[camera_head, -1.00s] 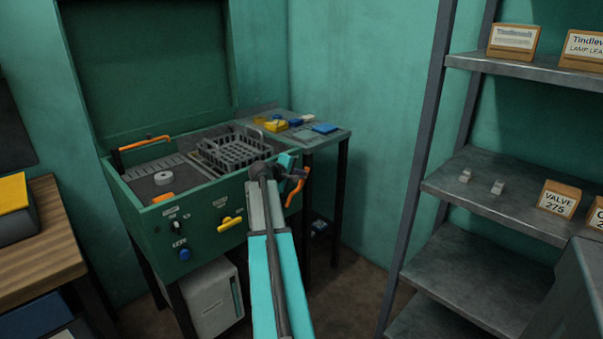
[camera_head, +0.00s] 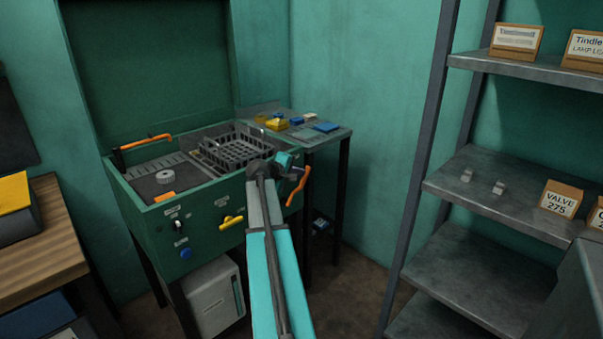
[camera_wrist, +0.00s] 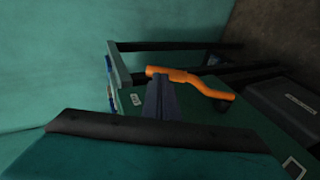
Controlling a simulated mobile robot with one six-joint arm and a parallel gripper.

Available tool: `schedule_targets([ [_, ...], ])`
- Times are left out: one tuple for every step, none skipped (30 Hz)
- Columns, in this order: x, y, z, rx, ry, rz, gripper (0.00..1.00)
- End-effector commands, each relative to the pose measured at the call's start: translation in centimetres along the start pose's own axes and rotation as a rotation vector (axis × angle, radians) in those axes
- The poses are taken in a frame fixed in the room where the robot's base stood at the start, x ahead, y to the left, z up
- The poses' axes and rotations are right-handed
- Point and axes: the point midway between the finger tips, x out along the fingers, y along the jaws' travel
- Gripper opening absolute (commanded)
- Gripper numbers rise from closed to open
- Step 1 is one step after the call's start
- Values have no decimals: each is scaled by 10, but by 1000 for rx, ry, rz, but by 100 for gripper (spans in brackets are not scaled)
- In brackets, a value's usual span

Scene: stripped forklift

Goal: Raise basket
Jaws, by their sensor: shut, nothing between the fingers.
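The dark wire basket (camera_head: 236,150) sits in the right part of the open green tank (camera_head: 172,228), its upper rim showing above the tank's edge. An orange crank-like lever (camera_head: 299,188) is at the tank's right end. It also shows in the wrist view as a bent orange bar (camera_wrist: 208,86). My gripper (camera_head: 287,171) is beside this lever, partly hidden by my own wrist. In the wrist view my shut, empty fingers (camera_wrist: 162,98) point toward the lever, overlapping its left part. I cannot tell whether they touch it.
Another orange handle (camera_head: 146,142) is at the tank's left. A yellow handle (camera_head: 231,222) and a blue knob (camera_head: 185,253) are on its front. A side table (camera_head: 336,137) with small coloured items stands right of the tank. A metal shelf (camera_head: 500,206) stands at the right.

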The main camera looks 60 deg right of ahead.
Motion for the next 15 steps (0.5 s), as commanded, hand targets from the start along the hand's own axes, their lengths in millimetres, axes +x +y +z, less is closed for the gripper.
schedule_targets([
  [-9,2,2,0,1,0,0],
  [-14,2,2,0,1,0,0],
  [-19,3,2,0,1,1,0],
  [-24,3,2,0,1,1,0],
  [-28,4,2,0,1,1,0],
  [-35,3,2,0,1,1,0],
  [-39,4,3,1,0,1,0],
  [-44,4,3,1,0,1,0],
  [-50,5,4,1,0,1,0],
  [-55,5,4,1,-1,1,0],
  [-60,5,4,1,-1,1,0],
  [-66,6,3,1,0,1,0],
  [-71,7,3,1,0,1,0],
  [-76,7,4,2,0,1,0],
  [-82,8,4,1,-1,1,0],
])
